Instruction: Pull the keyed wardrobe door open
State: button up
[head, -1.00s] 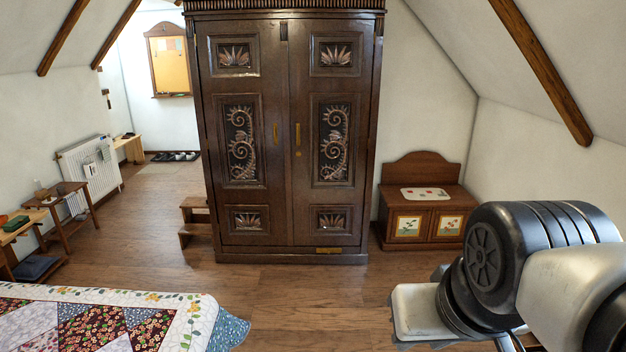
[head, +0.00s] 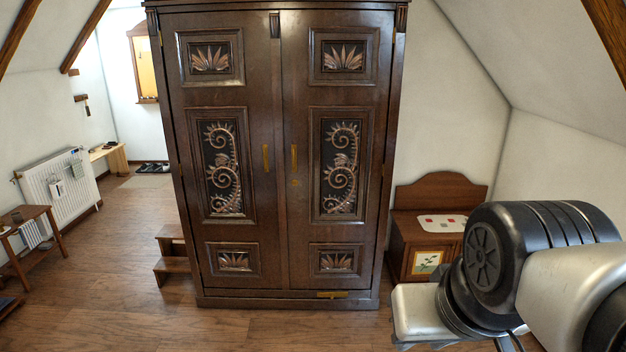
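The dark brown carved wardrobe (head: 272,240) stands upright ahead of me, with both doors shut. The left door (head: 258,220) has a vertical brass handle (head: 266,158) near the middle seam. The right door (head: 376,240) has a matching brass handle (head: 294,158). A small brass spot, perhaps the keyhole or key (head: 296,182), sits just below the right handle. My arm shows at the lower right, in front of the wardrobe's right side and apart from it. My gripper's fingertips are not in view.
Wooden steps (head: 172,268) stand against the wardrobe's left side. A low wooden cabinet (head: 410,232) stands to its right. A brass piece (head: 332,295) is on the wardrobe's base. A radiator (head: 62,190) and small table (head: 30,218) are at the left. Floor before the wardrobe is clear.

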aim_at(331, 68)
jog(key=i+l+u, duration=0.15)
jog(key=i, duration=1.45)
jog(key=i+j, duration=0.2)
jog(key=i, duration=0.25)
jog(key=i+j, duration=0.2)
jog(key=i, duration=0.2)
jog(key=i+j, duration=0.2)
jog(key=i, duration=0.25)
jog(key=i+j+z, duration=0.15)
jog(key=i+j, duration=0.2)
jog(key=j, duration=0.1)
